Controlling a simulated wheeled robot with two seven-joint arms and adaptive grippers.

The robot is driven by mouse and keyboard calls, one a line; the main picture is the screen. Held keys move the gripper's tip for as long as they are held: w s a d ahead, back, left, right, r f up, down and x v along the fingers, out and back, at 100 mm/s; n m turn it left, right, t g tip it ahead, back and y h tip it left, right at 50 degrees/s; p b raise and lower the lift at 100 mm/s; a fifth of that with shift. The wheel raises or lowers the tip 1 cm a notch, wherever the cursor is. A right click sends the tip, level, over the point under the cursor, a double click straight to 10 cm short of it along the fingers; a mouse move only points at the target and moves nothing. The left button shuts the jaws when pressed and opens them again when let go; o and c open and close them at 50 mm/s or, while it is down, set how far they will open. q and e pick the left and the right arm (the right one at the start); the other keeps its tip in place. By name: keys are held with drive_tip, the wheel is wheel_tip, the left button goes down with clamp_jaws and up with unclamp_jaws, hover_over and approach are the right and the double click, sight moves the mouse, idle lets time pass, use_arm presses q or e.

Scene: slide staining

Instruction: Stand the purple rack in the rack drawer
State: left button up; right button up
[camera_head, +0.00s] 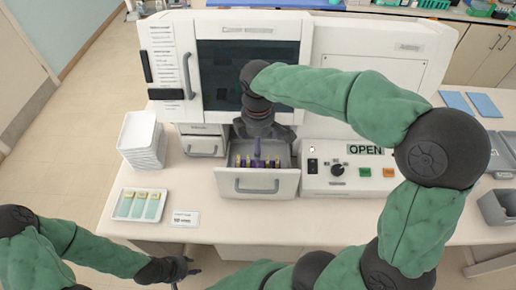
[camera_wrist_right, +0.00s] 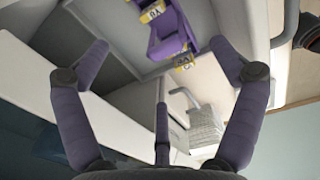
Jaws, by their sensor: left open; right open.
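The purple rack (camera_head: 258,163) stands inside the open rack drawer (camera_head: 258,184), with several yellow-labelled slides in it. Its handle points up toward my right gripper (camera_head: 263,136). In the right wrist view the rack (camera_wrist_right: 168,32) shows beyond the spread fingers of the right gripper (camera_wrist_right: 162,50), which is open just above the rack and holds nothing. The rack's base on the drawer floor is hidden by the drawer front. My left gripper (camera_head: 184,268) is open and empty at the front left, near the table's front edge, far from the rack.
A smaller closed drawer (camera_head: 203,147) is left of the rack drawer. A control panel (camera_head: 345,170) with an OPEN display is on the right. A stack of white trays (camera_head: 143,140), a slide tray (camera_head: 140,204) and a label card (camera_head: 185,219) are at left. The front middle of the table is clear.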

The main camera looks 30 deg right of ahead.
drive_tip(key=shift+s+r, duration=0.1)
drive_tip(key=shift+r, duration=1)
idle(0.4)
